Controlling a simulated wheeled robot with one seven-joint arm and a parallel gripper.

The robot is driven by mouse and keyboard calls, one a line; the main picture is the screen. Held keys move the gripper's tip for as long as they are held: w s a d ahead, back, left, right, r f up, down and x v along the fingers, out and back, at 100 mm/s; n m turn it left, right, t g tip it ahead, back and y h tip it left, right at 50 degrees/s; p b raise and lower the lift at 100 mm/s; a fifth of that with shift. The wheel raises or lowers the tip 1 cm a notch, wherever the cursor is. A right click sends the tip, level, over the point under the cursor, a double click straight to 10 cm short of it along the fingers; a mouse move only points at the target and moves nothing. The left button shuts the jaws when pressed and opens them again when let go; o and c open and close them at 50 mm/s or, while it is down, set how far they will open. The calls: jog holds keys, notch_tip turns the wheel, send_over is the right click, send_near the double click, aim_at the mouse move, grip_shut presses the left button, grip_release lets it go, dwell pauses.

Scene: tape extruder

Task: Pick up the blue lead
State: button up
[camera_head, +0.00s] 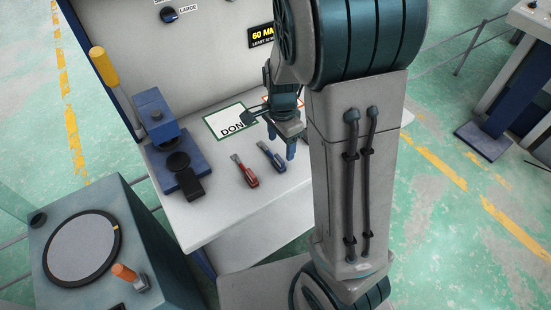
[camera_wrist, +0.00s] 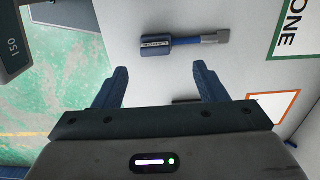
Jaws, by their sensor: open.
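The blue lead (camera_head: 271,157) lies on the white tabletop, a dark blue handle with a thin blue shaft and a grey tip. In the wrist view the blue lead (camera_wrist: 181,42) lies crosswise beyond my fingertips, apart from them. My gripper (camera_head: 284,139) is above the table just right of the blue lead. In the wrist view my gripper (camera_wrist: 161,76) is open, with nothing between its fingers. A red lead (camera_head: 245,171) lies to the left of the blue one.
A blue device with a black lever (camera_head: 178,161) stands left on the table (camera_head: 225,222). A green-framed "DONE" mark (camera_head: 229,121) and an orange-framed mark (camera_wrist: 280,107) lie near the leads. A yellow-handled tool (camera_head: 104,67) stands at the back left. The table front is clear.

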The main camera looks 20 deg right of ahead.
aim_at(280, 157)
jog(key=shift+s+a+f, duration=0.1)
jog(key=shift+s+f, duration=0.05)
jog(key=shift+f, duration=1.35)
jog(key=shift+s+a+f, duration=0.1)
jog(key=shift+s+f, duration=0.05)
jog(key=shift+f, duration=1.35)
jog(key=c, duration=1.1)
